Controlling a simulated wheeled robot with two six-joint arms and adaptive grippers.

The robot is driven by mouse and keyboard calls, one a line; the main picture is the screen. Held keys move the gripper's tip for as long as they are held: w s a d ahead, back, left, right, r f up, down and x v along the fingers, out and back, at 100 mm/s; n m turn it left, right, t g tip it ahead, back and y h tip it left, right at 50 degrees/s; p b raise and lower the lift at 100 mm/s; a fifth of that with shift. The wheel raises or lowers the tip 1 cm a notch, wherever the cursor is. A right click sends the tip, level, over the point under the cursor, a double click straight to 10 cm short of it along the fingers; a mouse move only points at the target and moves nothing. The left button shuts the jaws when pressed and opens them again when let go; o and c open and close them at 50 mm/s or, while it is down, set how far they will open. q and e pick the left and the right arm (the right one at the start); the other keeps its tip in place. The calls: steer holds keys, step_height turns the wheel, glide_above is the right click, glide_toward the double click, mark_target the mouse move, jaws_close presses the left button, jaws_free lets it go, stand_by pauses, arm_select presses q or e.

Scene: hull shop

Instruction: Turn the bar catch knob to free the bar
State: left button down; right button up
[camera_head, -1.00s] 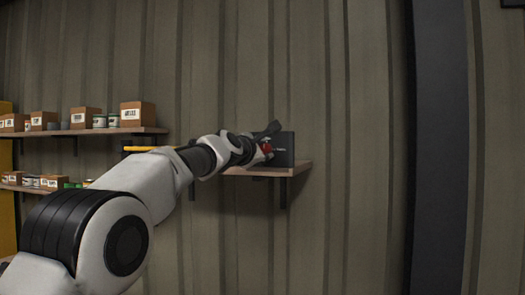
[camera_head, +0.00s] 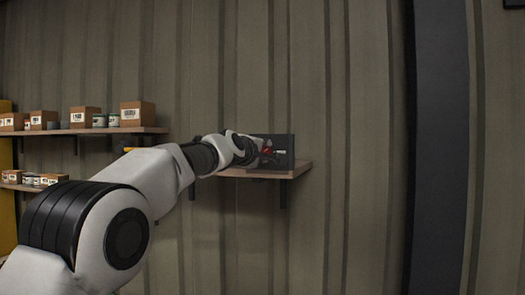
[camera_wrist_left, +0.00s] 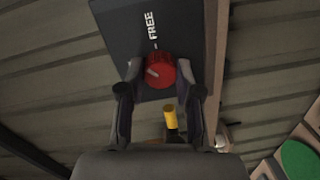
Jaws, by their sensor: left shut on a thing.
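The red bar catch knob (camera_wrist_left: 160,71) is on the face of a dark box (camera_wrist_left: 160,22) in the left wrist view. A pale mark shows on the knob, and white lettering on the box reads "FREE". My left gripper (camera_wrist_left: 161,76) is shut on the knob, one finger on each side. In the head view the box (camera_head: 284,142) stands on a wooden shelf, and the knob (camera_head: 267,151) shows small at my left gripper (camera_head: 263,154). A yellow-ended piece (camera_wrist_left: 172,117) lies between the fingers, below the knob in the wrist view; I cannot tell whether it is the bar. My right gripper is not seen.
The wooden shelf (camera_head: 292,173) is fixed to a corrugated wall. Further left, two shelves hold cardboard boxes (camera_head: 138,114) and small cans. A dark upright column (camera_head: 437,150) stands at the right. The wall between it and the box is bare.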

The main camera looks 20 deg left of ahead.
arm_select(q)
steer(key=m+p, duration=0.1)
steer(key=m, duration=0.3)
steer(key=shift+y, duration=0.3)
steer(key=shift+d+m+p, duration=0.1)
steer(key=shift+m+p, duration=0.25)
steer(key=shift+m, duration=1.65)
steer(key=c, duration=0.8)
jaws_free()
